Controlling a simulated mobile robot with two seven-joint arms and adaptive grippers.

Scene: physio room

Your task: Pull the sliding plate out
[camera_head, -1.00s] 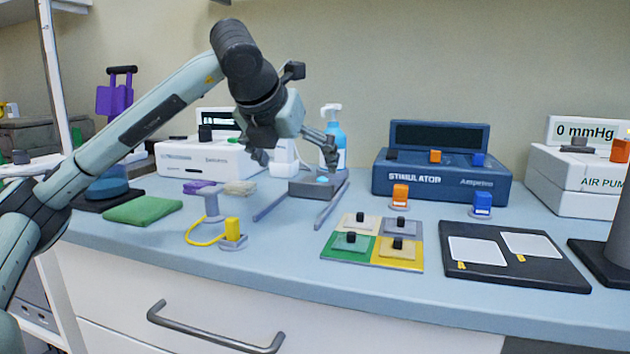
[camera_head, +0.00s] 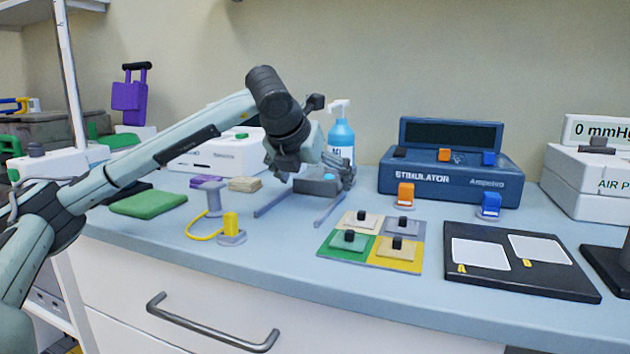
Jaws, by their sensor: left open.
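The sliding plate (camera_head: 318,188) is a dark grey block with a small blue patch on top. It sits at the back of the counter between two thin grey rails that run toward the front. My left gripper (camera_head: 317,177) is open just above it, with its fingers spread to the plate's left and right sides. The gripper hides part of the plate, and I cannot tell whether the fingers touch it. My right gripper is not in view.
A blue spray bottle (camera_head: 341,140) stands close behind the gripper. The blue stimulator box (camera_head: 450,180) is to its right. Colored knobbed tiles (camera_head: 397,253) and a yellow-looped post (camera_head: 212,200) stand nearer the front. The counter between the rails is clear.

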